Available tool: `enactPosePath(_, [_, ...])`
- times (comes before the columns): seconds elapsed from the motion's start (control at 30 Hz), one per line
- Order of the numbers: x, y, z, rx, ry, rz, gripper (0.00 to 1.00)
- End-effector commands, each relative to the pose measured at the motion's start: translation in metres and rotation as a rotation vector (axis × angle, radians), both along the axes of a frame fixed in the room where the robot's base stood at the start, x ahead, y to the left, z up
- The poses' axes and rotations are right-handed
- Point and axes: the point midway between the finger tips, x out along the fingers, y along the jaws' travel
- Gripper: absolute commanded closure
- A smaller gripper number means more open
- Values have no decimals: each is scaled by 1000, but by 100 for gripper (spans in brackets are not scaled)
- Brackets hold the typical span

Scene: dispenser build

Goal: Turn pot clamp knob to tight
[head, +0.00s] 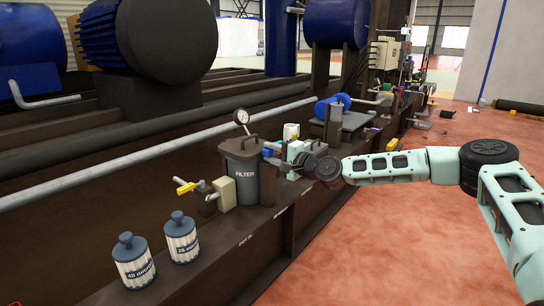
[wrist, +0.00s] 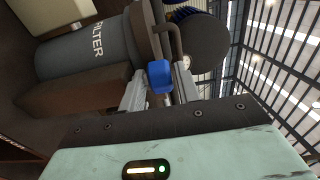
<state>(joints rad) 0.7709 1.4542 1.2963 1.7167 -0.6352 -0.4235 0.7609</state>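The grey filter pot (head: 241,178), labelled FILTER, stands upright on the dark ledge with a dark lid and a gauge on top. It also shows sideways in the wrist view (wrist: 85,52). The blue clamp knob (head: 268,152) is at the pot's right side by the lid; in the wrist view the knob (wrist: 159,77) lies between my fingertips. My gripper (wrist: 160,88) has one finger on each side of the knob, with no clear gap seen. In the head view my gripper (head: 279,156) reaches in from the right, partly hidden by my wrist.
Two filter cartridges (head: 181,238) stand on the ledge at front left. A yellow-handled valve (head: 186,187) is left of the pot. A white cup (head: 291,131) and blue machinery (head: 332,107) are behind my gripper. The red floor (head: 350,250) at right is open.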

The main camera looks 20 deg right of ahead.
Motion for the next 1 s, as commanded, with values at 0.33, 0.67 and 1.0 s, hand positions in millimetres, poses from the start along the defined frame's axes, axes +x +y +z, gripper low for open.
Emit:
enactPosePath(0.33, [0,0,0,0,0,0,99])
enactPosePath(0.67, [-1,0,4,-2,0,-39,99])
enactPosePath(1.0, [-3,6,8,-3,4,-259,99])
